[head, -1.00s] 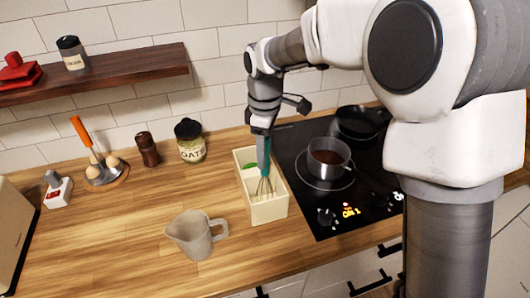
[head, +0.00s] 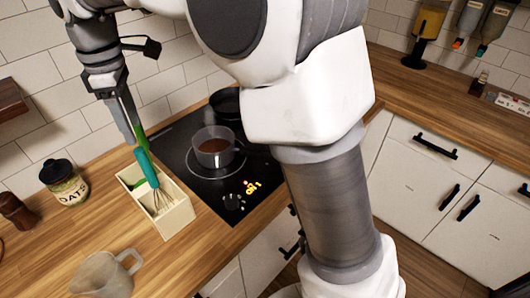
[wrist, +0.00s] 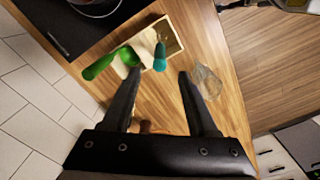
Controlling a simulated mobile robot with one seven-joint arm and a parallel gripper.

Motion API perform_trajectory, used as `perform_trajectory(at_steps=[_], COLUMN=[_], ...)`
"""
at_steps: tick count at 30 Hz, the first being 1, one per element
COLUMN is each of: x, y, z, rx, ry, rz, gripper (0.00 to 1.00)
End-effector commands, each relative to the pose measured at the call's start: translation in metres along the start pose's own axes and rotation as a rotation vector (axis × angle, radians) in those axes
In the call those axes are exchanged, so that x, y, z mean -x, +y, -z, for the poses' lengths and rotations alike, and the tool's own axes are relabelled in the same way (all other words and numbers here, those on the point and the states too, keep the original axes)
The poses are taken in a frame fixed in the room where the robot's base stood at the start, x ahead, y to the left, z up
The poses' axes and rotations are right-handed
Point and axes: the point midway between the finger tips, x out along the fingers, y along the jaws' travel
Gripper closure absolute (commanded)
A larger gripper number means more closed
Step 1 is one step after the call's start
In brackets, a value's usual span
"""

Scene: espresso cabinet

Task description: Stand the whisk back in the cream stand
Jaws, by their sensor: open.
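The whisk (head: 147,170) has a teal handle and wire loops. It stands in the front compartment of the cream stand (head: 178,222), wires down, its handle leaning toward the back left. In the wrist view the handle end (wrist: 160,58) shows beyond my fingertips, with the cream stand (wrist: 172,38) below it. My gripper (head: 132,136) is open and empty just above the handle's top; its two fingers (wrist: 157,76) are spread apart in the wrist view. A green utensil (wrist: 105,63) also stands in the cream stand, in the other compartment.
A black cooktop (head: 178,146) with a pot of dark liquid (head: 215,150) lies right of the stand. A pitcher (head: 103,275) is at front left, and an oats jar (head: 64,182) and brown mill (head: 16,211) stand at left. A bare counter strip lies between jar and stand.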

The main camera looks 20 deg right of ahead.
Motion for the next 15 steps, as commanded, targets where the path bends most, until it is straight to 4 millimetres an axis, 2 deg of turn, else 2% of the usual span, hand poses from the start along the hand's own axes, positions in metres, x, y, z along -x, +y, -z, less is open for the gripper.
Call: perform_trajectory(at_steps=[4,8,15], x=[0.02,0.035,0.046], y=[-0.009,-0.025,-0.069], z=[-0.04,-0.088,-0.17], rx=[-0.154,-0.36,-0.751], ry=[0.014,0.041,0.124], rz=[-0.056,-0.12,-0.226], gripper=[0.41,0.41,0.41])
